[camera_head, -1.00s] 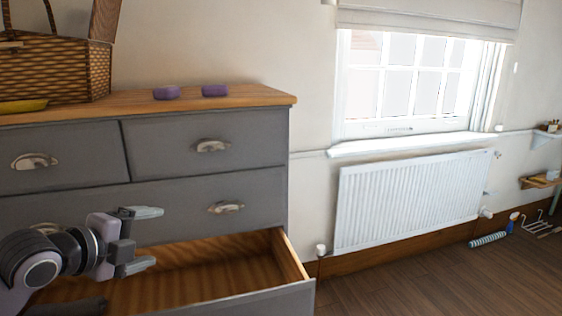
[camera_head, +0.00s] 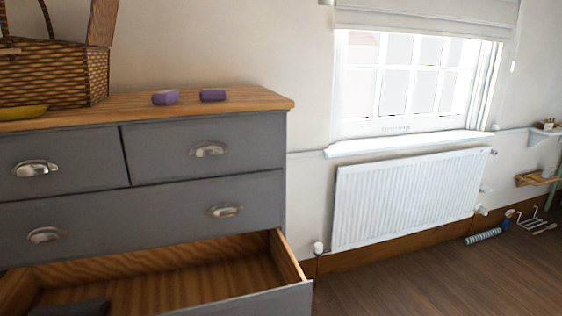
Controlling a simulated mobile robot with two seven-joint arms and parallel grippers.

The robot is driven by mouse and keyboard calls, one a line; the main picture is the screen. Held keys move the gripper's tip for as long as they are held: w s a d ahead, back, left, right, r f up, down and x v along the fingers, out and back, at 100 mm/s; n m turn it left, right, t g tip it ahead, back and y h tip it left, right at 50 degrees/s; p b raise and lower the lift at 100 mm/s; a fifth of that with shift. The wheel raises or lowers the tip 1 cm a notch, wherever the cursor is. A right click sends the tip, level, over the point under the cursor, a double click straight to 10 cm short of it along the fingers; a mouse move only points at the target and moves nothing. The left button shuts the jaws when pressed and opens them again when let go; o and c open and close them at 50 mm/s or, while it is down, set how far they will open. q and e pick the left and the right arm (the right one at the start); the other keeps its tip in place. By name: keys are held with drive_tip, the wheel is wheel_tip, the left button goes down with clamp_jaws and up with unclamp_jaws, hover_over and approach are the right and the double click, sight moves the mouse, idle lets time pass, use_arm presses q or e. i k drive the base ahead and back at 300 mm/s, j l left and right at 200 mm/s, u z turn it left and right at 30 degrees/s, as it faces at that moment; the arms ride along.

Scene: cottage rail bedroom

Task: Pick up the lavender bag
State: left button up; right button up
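Two small purple objects that look like lavender bags lie on the wooden top of the grey dresser (camera_head: 230,190). The left lavender bag (camera_head: 165,97) is slightly larger in view, and the right lavender bag (camera_head: 213,95) lies just beside it, a small gap between them. Neither is touched by anything. Neither of my grippers is in view.
The bottom drawer (camera_head: 205,281) is pulled open, with a dark item (camera_head: 72,307) inside at the front left. A wicker basket (camera_head: 55,75) and a yellow item (camera_head: 22,113) stand left on the top. A radiator (camera_head: 408,197) is at the right.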

sight(205, 95)
drive_tip(key=j+u, duration=0.1)
drive_tip(key=j, duration=0.7)
drive_tip(key=i+l, duration=0.15)
drive_tip(key=l, duration=0.2)
drive_tip(key=i+l+u, duration=0.1)
drive_tip(key=l, duration=0.2)
drive_tip(key=i+l, duration=0.2)
drive_tip(key=l, duration=0.15)
drive_tip(key=i+l+u, duration=0.15)
drive_tip(key=l, duration=0.4)
drive_tip(key=i+l+u, duration=0.15)
drive_tip(key=l, duration=0.4)
drive_tip(key=i+l+u, duration=0.15)
drive_tip(key=l, duration=0.45)
drive_tip(key=l+u, duration=0.15)
drive_tip(key=l, duration=0.4)
drive_tip(key=i, duration=0.05)
